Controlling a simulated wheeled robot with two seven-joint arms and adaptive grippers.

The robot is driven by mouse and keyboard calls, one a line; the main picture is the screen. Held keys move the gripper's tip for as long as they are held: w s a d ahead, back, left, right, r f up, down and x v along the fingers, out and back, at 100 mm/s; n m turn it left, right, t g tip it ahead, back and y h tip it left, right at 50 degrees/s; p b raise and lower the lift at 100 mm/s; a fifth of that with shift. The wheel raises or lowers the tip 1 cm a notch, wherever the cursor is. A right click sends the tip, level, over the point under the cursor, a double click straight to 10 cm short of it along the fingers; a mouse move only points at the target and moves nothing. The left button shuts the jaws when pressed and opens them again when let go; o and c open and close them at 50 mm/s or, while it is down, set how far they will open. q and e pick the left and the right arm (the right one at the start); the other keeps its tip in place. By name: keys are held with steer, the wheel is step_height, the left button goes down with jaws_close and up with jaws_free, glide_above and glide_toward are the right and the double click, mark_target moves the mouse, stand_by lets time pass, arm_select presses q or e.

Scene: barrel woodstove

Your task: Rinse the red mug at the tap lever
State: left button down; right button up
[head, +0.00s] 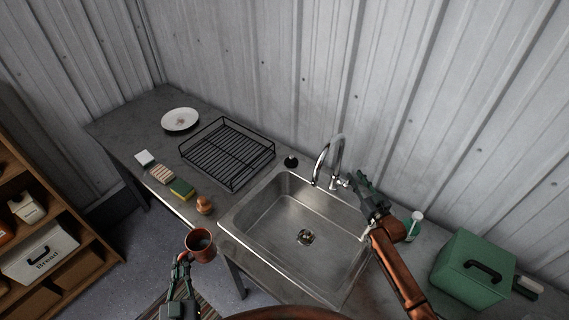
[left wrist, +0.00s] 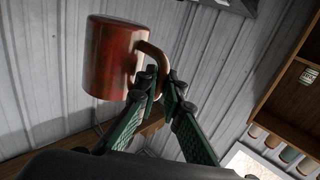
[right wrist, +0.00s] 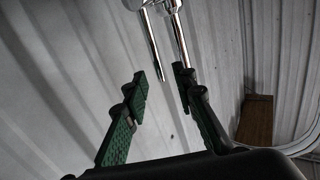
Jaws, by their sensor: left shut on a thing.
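The red mug (head: 200,246) is upright in front of the sink's left front corner in the head view. My left gripper (head: 184,260) is shut on its handle; the mug also shows large in the left wrist view (left wrist: 112,58). The chrome tap (head: 335,150) stands at the back of the steel sink (head: 262,255), its spout over the basin. My right gripper (head: 362,184) is open beside the tap's base. In the right wrist view, its fingers (right wrist: 162,84) are apart, with the slim chrome tap lever (right wrist: 153,50) just ahead of the gap. I cannot tell whether they touch it.
A black dish rack (head: 228,152) and a white plate (head: 180,119) stand left of the sink. A sponge (head: 182,189) and a wooden-topped brush (head: 204,205) lie near the front edge. A green box (head: 473,270) and a soap bottle (head: 414,225) are at right. The basin is empty.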

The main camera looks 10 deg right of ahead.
mark_target(349, 184)
steer(key=shift+w+a, duration=0.2)
steer(key=shift+w, duration=1.6)
steer(key=shift+c, duration=0.2)
jaws_close()
